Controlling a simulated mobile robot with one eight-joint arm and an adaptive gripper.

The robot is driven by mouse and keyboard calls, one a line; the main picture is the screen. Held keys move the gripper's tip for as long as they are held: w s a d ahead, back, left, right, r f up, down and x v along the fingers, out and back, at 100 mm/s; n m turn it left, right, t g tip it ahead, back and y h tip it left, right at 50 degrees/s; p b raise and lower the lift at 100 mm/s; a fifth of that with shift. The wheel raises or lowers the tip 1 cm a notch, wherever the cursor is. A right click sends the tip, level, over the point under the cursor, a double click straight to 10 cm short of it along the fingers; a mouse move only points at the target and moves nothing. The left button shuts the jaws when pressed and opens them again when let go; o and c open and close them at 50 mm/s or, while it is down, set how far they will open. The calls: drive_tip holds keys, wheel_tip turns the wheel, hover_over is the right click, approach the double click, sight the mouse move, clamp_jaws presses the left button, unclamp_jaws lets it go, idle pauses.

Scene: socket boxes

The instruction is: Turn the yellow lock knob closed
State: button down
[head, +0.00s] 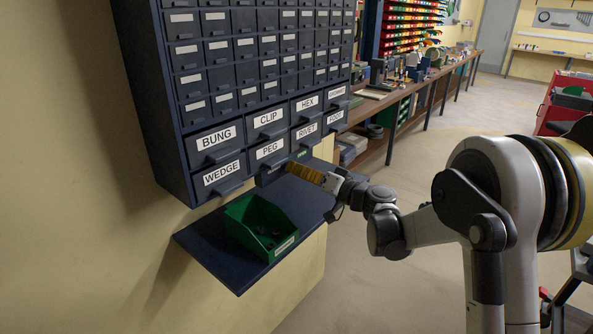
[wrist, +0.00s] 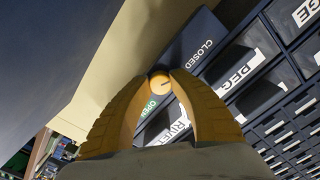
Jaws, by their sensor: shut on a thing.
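The yellow lock knob (wrist: 161,78) is a small round cap between my fingertips in the wrist view. It sits on a dark lock panel (wrist: 192,40) with a white CLOSED label on one side and a green OPEN label on the other. A small dark mark shows on the knob, but I cannot tell which label it lines up with. My gripper (wrist: 159,84) has curved yellow fingers shut on the knob from both sides. In the head view my gripper (head: 292,168) reaches to the lock panel (head: 270,174) under the drawers, and its fingers hide the knob.
Labelled drawers (head: 219,137) stand above and beside the lock panel, including WEDGE, PEG and RIVET. A green bin (head: 262,224) with dark small parts stands on the dark shelf (head: 210,255) below. Open floor lies to the right, with a long workbench (head: 420,85) behind.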

idle(0.5)
drive_tip(key=c, duration=1.1)
unclamp_jaws()
drive_tip(key=v, duration=1.2)
